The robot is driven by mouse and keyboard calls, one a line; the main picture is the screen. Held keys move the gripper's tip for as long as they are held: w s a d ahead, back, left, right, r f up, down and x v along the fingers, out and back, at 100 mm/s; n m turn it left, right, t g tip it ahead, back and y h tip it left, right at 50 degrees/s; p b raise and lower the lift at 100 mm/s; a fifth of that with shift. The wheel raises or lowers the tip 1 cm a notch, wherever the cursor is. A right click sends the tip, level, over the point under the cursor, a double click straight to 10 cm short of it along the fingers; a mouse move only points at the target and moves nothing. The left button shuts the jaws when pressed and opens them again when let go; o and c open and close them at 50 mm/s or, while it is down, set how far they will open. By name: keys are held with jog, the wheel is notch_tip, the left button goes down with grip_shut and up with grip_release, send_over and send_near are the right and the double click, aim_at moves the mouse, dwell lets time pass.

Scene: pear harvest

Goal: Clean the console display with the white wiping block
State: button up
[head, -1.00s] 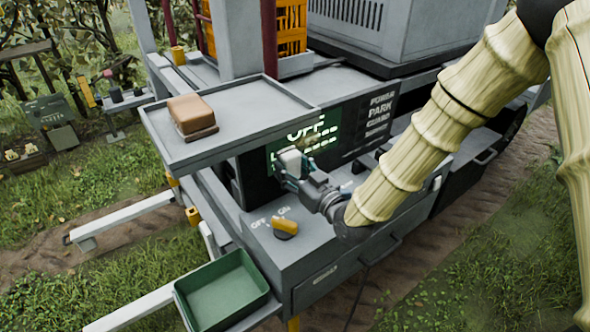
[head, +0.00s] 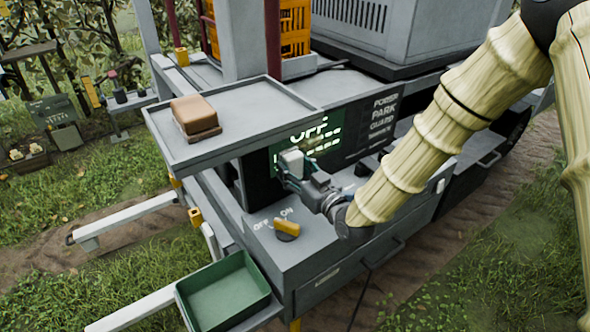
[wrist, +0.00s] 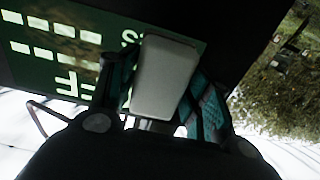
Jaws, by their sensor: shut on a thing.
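The console display (head: 326,141) is a dark screen with a green lit area reading OFF and rows of light bars. The green area also shows in the wrist view (wrist: 40,52), with brownish smudges on part of it. My gripper (head: 287,169) is shut on the white wiping block (head: 292,161). In the wrist view the block (wrist: 165,75) sits between the two teal-padded fingers, in front of the display's edge. I cannot tell whether the block touches the screen.
A grey shelf (head: 258,117) with a brown block (head: 194,114) overhangs the display at the left. A yellow OFF/ON knob (head: 287,229) stands on the console top below my gripper. A green tray (head: 222,290) is at the lower left.

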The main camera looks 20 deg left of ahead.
aim_at(312, 148)
jog(key=shift+w+a, duration=0.4)
jog(key=shift+a, duration=0.1)
dwell(0.3)
jog(key=shift+w+d+b, duration=0.7)
jog(key=shift+w+d, duration=0.35)
jog(key=shift+w, duration=0.15)
jog(key=shift+w+d+r+b, duration=0.1)
jog(key=shift+w+d+b, duration=0.4)
jog(key=shift+w+d, duration=0.7)
jog(key=shift+w+d+f+b, duration=0.1)
jog(key=shift+w+d+b, duration=0.6)
jog(key=shift+w, duration=0.85)
jog(key=shift+w+d+r+b, duration=0.1)
jog(key=shift+w+d+b, duration=0.2)
jog(key=shift+w+d, duration=1)
jog(key=shift+w+d+b, duration=0.2)
jog(key=shift+w+d, duration=0.15)
jog(key=shift+w, duration=0.2)
jog(key=shift+w+d+b, duration=0.2)
jog(key=shift+w+d, duration=0.15)
jog(key=shift+w, duration=0.2)
jog(key=shift+s, duration=0.1)
jog(key=shift+s+a+b, duration=0.55)
jog(key=shift+s+a, duration=0.5)
jog(key=shift+s, duration=0.2)
jog(key=shift+s+a+b, duration=0.55)
jog(key=shift+s+a, duration=0.5)
jog(key=shift+s, duration=0.2)
jog(key=shift+s, duration=0.1)
